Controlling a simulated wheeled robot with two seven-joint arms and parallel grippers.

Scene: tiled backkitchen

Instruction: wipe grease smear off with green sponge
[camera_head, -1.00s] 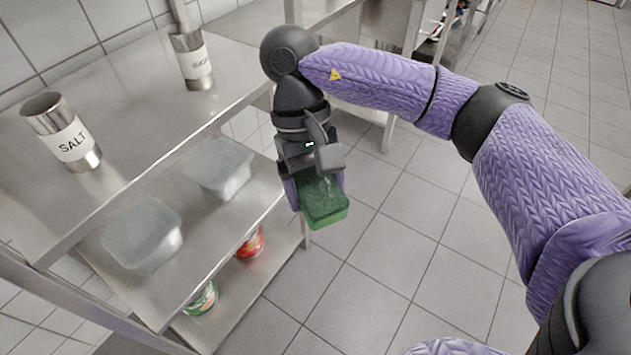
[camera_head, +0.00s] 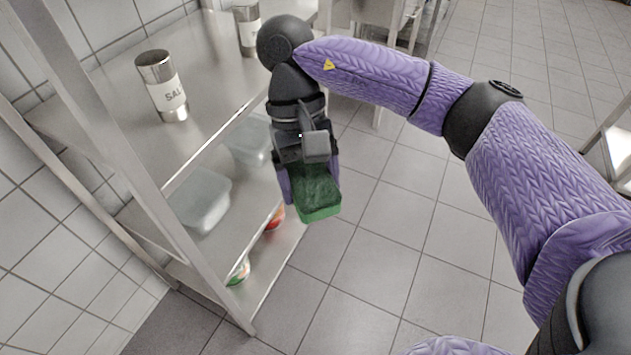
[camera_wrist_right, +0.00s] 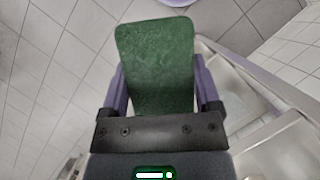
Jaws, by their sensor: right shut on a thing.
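My right gripper (camera_head: 309,186) is shut on the green sponge (camera_head: 319,205) and holds it in the air beside the metal shelf unit, over the floor. In the right wrist view the sponge (camera_wrist_right: 157,62) sits between the two purple fingers of the right gripper (camera_wrist_right: 158,88), its broad green face toward the camera. No grease smear can be made out in these frames. My left gripper is not in view.
The steel shelf unit (camera_head: 120,98) stands at the left. A SALT tin (camera_head: 166,92) and another tin (camera_head: 247,28) stand on top. Tiled floor (camera_head: 420,235) is open.

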